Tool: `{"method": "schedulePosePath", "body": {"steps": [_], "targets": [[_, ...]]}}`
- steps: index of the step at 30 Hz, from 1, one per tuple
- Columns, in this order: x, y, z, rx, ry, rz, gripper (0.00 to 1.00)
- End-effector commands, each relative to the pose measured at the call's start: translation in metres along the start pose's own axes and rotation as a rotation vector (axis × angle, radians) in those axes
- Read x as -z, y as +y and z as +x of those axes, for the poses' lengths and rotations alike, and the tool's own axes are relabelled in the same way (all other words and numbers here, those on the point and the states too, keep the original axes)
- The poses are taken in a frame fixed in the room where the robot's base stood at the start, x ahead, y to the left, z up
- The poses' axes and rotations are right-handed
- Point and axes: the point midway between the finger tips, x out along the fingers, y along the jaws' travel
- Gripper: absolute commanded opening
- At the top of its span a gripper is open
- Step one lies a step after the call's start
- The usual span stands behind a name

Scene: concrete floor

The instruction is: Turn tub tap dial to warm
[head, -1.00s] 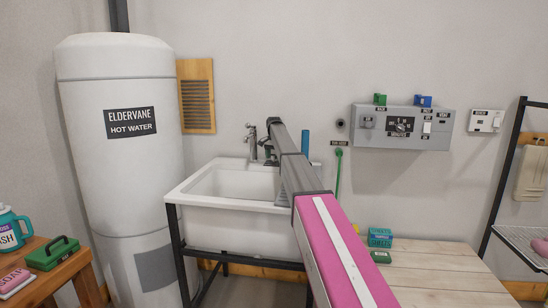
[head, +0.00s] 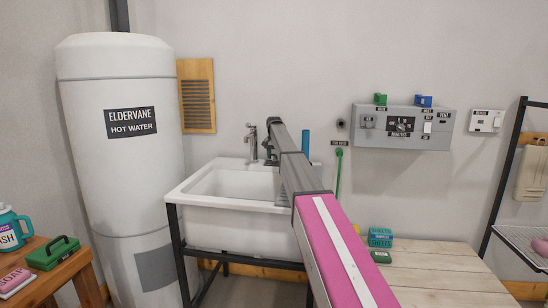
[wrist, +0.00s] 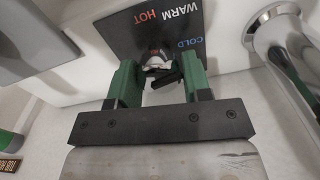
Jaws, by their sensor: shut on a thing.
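The tub tap dial (wrist: 158,58) is a small, light, shiny knob with a dark part, in front of a dark plate (wrist: 130,30) marked COLD, WARM and HOT. My gripper (wrist: 160,72) has its two green fingers on either side of the dial and is shut on it. The fingers and dark part hide much of the dial, so I cannot tell which word it points to. In the head view my gripper (head: 270,153) is at the back of the white tub (head: 195,198), just right of the metal tap (head: 252,142). My arm hides the dial there.
A white hot water tank (head: 115,190) stands left of the tub. A grey control panel (head: 385,137) is on the wall to the right. A wooden table (head: 440,270) with small boxes is at front right. A wooden stand (head: 65,280) with a mug is at left.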

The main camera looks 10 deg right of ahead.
Motion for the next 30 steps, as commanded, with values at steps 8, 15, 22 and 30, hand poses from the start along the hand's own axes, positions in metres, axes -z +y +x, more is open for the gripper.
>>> {"method": "schedulePosePath", "body": {"steps": [8,15,22,30], "targets": [[0.0004,0.0025,-0.0006,-0.003,-0.001,-0.232,0.21],[0.0007,0.0028,-0.0007,-0.003,-0.001,-0.395,0.21],[0.0011,0.0031,-0.0009,-0.004,0.0,-0.491,0.21],[0.0015,0.0032,-0.001,-0.005,0.0,-0.529,0.21]]}}
